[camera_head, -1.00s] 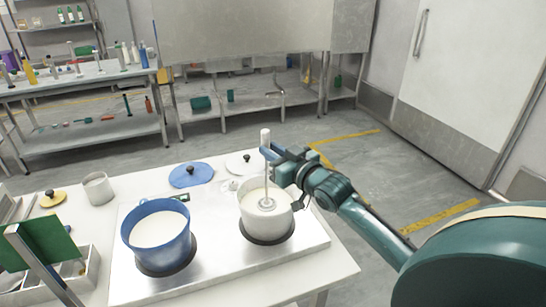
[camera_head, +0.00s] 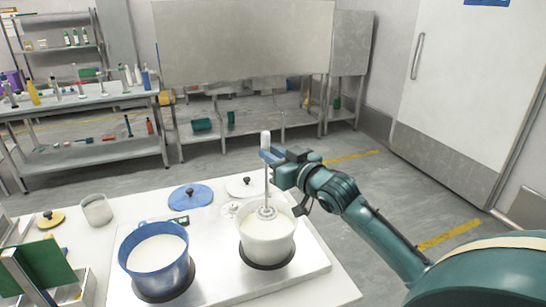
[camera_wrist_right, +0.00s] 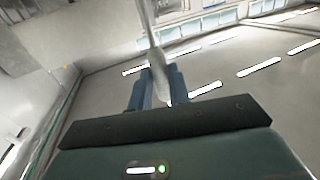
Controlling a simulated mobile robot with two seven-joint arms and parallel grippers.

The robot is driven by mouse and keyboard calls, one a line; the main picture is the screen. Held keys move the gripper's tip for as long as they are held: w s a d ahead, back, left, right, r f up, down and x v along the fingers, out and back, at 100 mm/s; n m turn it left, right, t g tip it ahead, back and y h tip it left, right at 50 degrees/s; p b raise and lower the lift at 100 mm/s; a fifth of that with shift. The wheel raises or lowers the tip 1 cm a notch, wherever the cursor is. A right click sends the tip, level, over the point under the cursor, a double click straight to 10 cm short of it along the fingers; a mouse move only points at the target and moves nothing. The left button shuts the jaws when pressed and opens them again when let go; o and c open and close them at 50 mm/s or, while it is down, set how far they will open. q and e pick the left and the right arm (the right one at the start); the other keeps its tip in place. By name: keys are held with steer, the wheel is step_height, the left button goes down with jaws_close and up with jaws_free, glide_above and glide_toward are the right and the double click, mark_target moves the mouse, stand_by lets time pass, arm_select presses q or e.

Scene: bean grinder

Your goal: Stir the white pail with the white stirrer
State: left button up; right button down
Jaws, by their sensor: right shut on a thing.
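The white pail (camera_head: 267,243) stands on the right burner of a silver hob and holds a pale liquid. My right gripper (camera_head: 270,157) is above the pail and shut on the white stirrer (camera_head: 265,140). The stirrer is upright, with its handle between the fingers and its coiled head at the liquid's surface inside the pail. How deep the head sits is hard to tell. In the right wrist view the stirrer (camera_wrist_right: 153,50) runs between the blue fingers. My left gripper does not show.
A blue pot (camera_head: 155,262) with pale liquid stands on the left burner. A blue lid (camera_head: 190,196) and a white lid (camera_head: 243,187) lie behind the hob (camera_head: 210,275). A grey cup (camera_head: 97,210), a yellow lid (camera_head: 50,219) and a green panel (camera_head: 48,264) are at left.

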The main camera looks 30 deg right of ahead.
stand_by(0.4)
steer(key=shift+r, duration=2.55)
steer(key=shift+f, duration=0.1)
